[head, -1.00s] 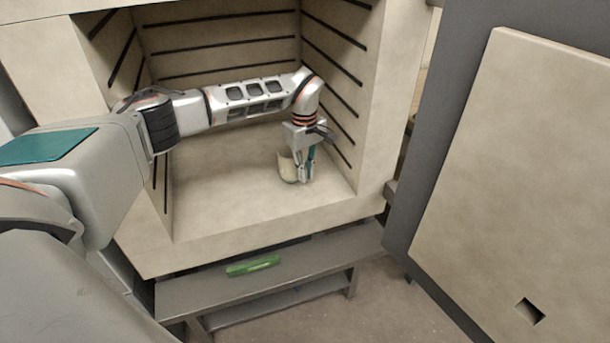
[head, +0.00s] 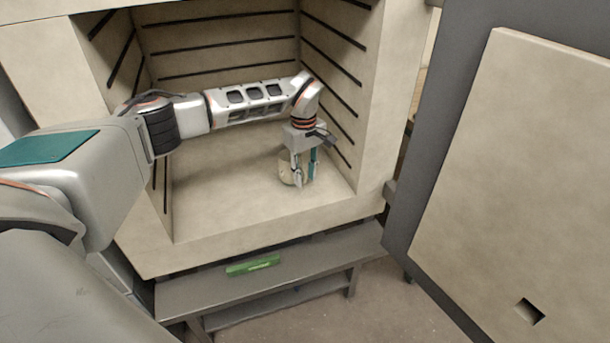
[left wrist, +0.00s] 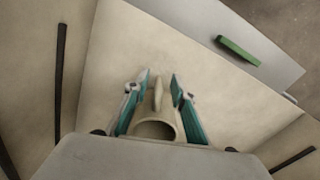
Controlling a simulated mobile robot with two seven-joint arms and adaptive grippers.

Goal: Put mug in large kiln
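The cream mug (head: 285,172) stands on the floor of the large kiln (head: 225,200), towards its right side. My left gripper (head: 305,178) reaches down over it with teal-padded fingers spread to either side. In the left wrist view the mug (left wrist: 155,129) lies between the fingers of the left gripper (left wrist: 158,82). Its handle points away from the palm, with clear gaps beside it. The left gripper looks open. The palm hides part of the mug. My right gripper is not in view.
The kiln door (head: 500,170) stands open at the right. The right kiln wall (head: 340,90) is close to my left wrist. A green bar-like object (head: 252,265) lies on the grey stand (head: 330,258) below the opening. Kiln floor left of the mug is clear.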

